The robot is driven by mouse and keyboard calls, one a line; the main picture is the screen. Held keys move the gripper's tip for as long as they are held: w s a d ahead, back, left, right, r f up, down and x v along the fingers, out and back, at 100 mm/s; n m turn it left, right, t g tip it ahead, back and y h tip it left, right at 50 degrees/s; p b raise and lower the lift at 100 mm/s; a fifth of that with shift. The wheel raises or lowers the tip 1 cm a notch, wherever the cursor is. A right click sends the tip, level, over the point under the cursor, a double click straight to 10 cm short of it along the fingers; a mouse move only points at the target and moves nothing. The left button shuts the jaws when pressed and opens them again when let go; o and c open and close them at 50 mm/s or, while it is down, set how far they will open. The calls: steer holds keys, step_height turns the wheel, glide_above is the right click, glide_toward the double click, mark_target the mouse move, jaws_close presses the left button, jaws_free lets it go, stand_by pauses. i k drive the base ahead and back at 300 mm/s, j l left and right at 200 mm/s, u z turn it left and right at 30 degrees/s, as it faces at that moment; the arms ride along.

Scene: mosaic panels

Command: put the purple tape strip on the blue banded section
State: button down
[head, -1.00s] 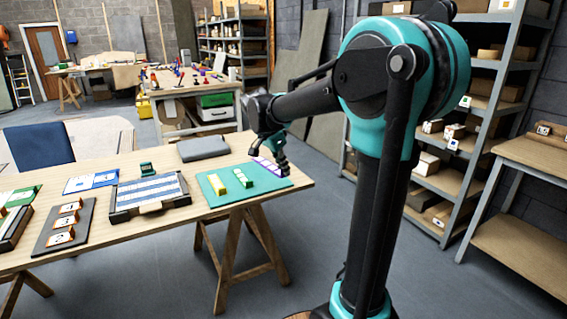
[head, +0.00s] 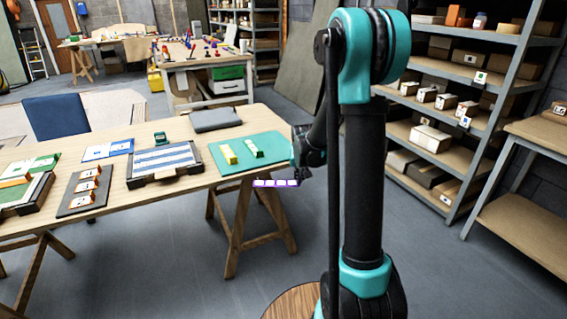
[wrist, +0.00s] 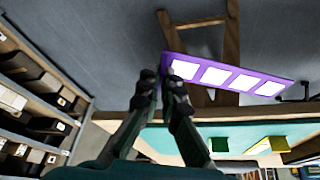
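The purple tape strip (head: 276,183) has several white squares along it. In the head view it is in the air off the table's right front corner. In the wrist view the strip (wrist: 228,76) sticks out to the right from my fingertips, held by one end. My gripper (head: 301,178) is shut on that end; the fingers (wrist: 160,84) show close together in the wrist view. The blue banded section appears to be the dark-framed panel with blue and white bands (head: 165,158) on the table, left of my gripper and apart from it.
A teal mat (head: 232,168) with a yellow strip (head: 228,154) and a green strip (head: 253,149) lies between panel and gripper. A grey case (head: 215,119) and small green block (head: 160,138) stand behind. A dark tray (head: 82,191) lies left. Shelves (head: 470,75) stand right.

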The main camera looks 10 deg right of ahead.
mark_target(162, 151)
steer(key=l+u, duration=0.15)
steer(key=u, duration=0.35)
steer(key=i+l+u, duration=0.1)
steer(key=u, duration=0.4)
steer(key=l+u, duration=0.15)
steer(key=l, duration=0.3)
steer(key=l+u, duration=0.15)
steer(key=l, duration=0.3)
steer(key=k+l+u, duration=0.2)
steer(key=l, duration=0.2)
steer(key=l+u, duration=0.15)
steer(key=l, duration=0.3)
steer(key=k+l+u, duration=0.15)
steer(key=l, duration=0.25)
